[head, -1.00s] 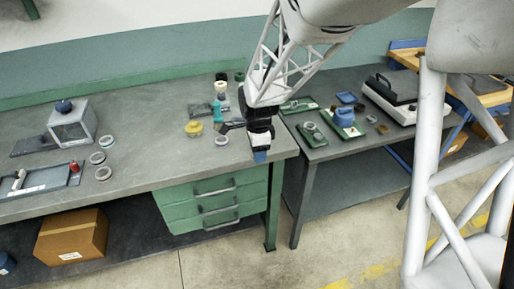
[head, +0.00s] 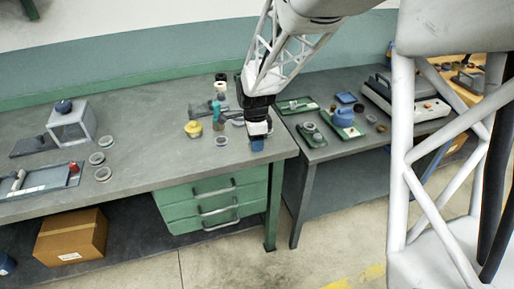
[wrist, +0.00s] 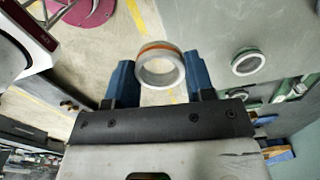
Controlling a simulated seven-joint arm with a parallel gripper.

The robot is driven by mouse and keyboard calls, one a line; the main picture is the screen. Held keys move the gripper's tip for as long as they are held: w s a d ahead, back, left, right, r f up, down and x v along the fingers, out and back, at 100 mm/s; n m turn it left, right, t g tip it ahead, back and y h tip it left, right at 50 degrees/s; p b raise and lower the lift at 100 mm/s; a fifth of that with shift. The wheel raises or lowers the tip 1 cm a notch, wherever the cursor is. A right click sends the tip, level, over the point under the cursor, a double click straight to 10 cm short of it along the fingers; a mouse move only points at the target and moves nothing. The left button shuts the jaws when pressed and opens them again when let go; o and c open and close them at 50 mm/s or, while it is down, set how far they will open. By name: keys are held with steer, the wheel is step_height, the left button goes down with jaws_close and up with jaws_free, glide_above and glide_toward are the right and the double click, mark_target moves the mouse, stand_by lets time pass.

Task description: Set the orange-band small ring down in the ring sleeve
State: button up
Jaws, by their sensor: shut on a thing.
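The orange-band small ring (wrist: 160,66) shows in the wrist view as a pale metal ring with an orange stripe around its outer side. It sits between the two blue fingertips of my gripper (wrist: 160,84), which is shut on it, with its opening facing the camera. In the head view my gripper (head: 257,145) is over the right front part of the grey bench, and the ring cannot be made out there. I cannot tell for sure which item is the ring sleeve. A green fixture with a round top (head: 310,131) stands on the lower right table.
A loose ring (head: 221,141) lies on the bench (head: 150,150) left of my gripper. Several more rings lie farther left, near a grey box-shaped stand (head: 73,124). A yellow part (head: 193,129) and bottles stand behind. A blue part (head: 343,117) sits on the right table.

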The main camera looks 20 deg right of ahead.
steer(key=w+d+r, duration=0.2)
steer(key=w, duration=0.9)
steer(key=w+d+r, duration=0.2)
steer(key=w+r, duration=0.1)
steer(key=w, duration=0.9)
steer(key=w+d+r, duration=0.2)
steer(key=w+d, duration=0.1)
steer(key=w, duration=0.8)
steer(key=shift+w+r, duration=0.35)
steer(key=shift+d+f, duration=0.1)
steer(key=shift+f, duration=0.1)
steer(key=shift+f, duration=2.25)
steer(key=o, duration=1)
step_height(320, 180, up, 8)
steer(key=shift+f, duration=0.15)
